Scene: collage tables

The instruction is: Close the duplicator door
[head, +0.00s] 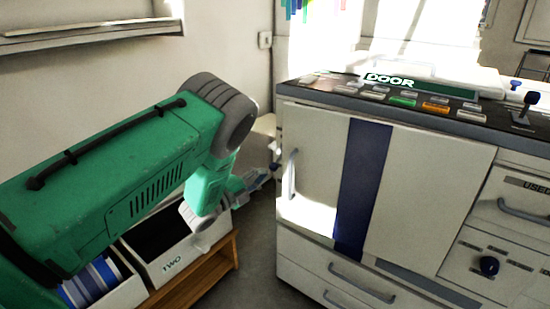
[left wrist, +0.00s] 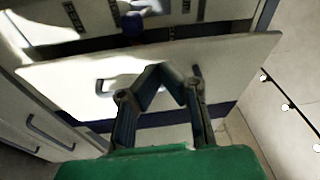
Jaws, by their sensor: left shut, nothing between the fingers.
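The duplicator door (head: 420,190) is a pale panel with a dark blue vertical stripe and an upright handle (head: 291,174) at its left side. It looks partly open: in the left wrist view a dark gap runs along the far edge of the door (left wrist: 235,62). My left gripper (head: 264,178) is just left of the handle and looks apart from it. In the left wrist view my left gripper (left wrist: 168,76) is shut and empty in front of the door, and its fingers hide part of a handle. My right gripper is not in view.
The duplicator's top panel (head: 430,100) carries coloured buttons and a lever. Drawers (head: 330,277) lie below the door, and a knob (head: 489,265) is at right. A narrow floor strip is clear.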

